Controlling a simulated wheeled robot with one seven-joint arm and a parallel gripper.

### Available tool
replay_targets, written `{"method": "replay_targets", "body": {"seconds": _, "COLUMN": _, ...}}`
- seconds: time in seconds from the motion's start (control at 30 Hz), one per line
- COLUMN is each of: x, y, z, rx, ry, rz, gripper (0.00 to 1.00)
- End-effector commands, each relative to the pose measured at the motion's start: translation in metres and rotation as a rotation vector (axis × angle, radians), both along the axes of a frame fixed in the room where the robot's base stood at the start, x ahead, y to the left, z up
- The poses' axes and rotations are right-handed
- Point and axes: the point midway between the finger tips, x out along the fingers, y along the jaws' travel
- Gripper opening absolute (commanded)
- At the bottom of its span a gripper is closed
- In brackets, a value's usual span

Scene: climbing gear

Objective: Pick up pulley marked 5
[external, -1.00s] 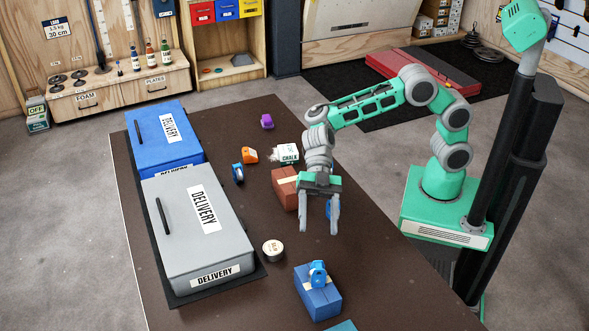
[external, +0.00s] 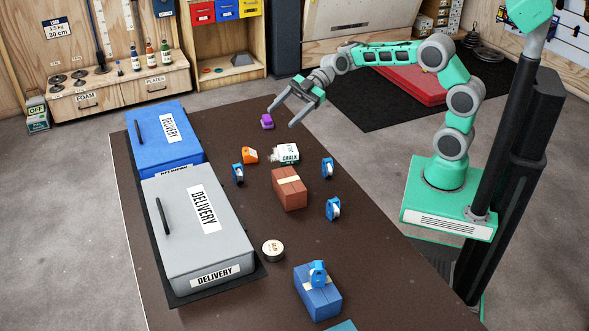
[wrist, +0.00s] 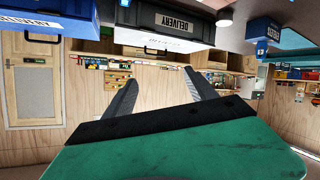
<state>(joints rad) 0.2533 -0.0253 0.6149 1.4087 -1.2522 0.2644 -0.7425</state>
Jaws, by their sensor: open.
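Several blue pulleys stand on the dark table: one left of the chalk (external: 238,174), one right of it (external: 327,168), one right of the brown box (external: 333,209) and one on the blue box (external: 318,274). An orange pulley (external: 250,155) and a purple one (external: 267,121) sit farther back. I cannot read which is marked 5. My gripper (external: 281,117) is open and empty, raised near the table's far end and close to the purple pulley in the picture. Its spread fingers (wrist: 160,88) show in the wrist view with nothing between them.
A grey delivery box (external: 180,245) and a blue delivery box (external: 150,150) line the table's left side. A brown taped box (external: 289,194), chalk pack (external: 285,154), round tape tin (external: 273,250) and blue taped box (external: 325,300) stand on the table.

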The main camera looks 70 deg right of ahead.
Motion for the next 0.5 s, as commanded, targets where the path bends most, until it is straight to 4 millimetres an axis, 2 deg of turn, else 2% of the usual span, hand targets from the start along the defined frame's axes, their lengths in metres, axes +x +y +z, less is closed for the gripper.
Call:
{"method": "replay_targets", "body": {"seconds": 0.03, "x": -0.001, "y": -0.054, "z": 0.005, "rx": 0.010, "ry": 0.032, "rz": -0.116, "gripper": 0.66}}
{"method": "replay_targets", "body": {"seconds": 0.1, "x": -0.012, "y": -0.111, "z": -0.007, "rx": 0.033, "ry": 0.088, "rz": -0.249, "gripper": 0.66}}
{"method": "replay_targets", "body": {"seconds": 0.2, "x": -0.041, "y": -0.169, "z": -0.030, "rx": 0.092, "ry": 0.177, "rz": -0.423, "gripper": 0.66}}
{"method": "replay_targets", "body": {"seconds": 0.23, "x": -0.051, "y": -0.182, "z": -0.038, "rx": 0.114, "ry": 0.203, "rz": -0.471, "gripper": 0.66}}
{"method": "replay_targets", "body": {"seconds": 0.3, "x": -0.079, "y": -0.202, "z": -0.061, "rx": 0.166, "ry": 0.260, "rz": -0.570, "gripper": 0.66}}
{"method": "replay_targets", "body": {"seconds": 0.37, "x": -0.100, "y": -0.206, "z": -0.081, "rx": 0.205, "ry": 0.294, "rz": -0.629, "gripper": 0.66}}
{"method": "replay_targets", "body": {"seconds": 0.47, "x": -0.133, "y": -0.189, "z": -0.116, "rx": 0.256, "ry": 0.342, "rz": -0.681, "gripper": 0.66}}
{"method": "replay_targets", "body": {"seconds": 0.5, "x": -0.145, "y": -0.176, "z": -0.129, "rx": 0.270, "ry": 0.357, "rz": -0.686, "gripper": 0.66}}
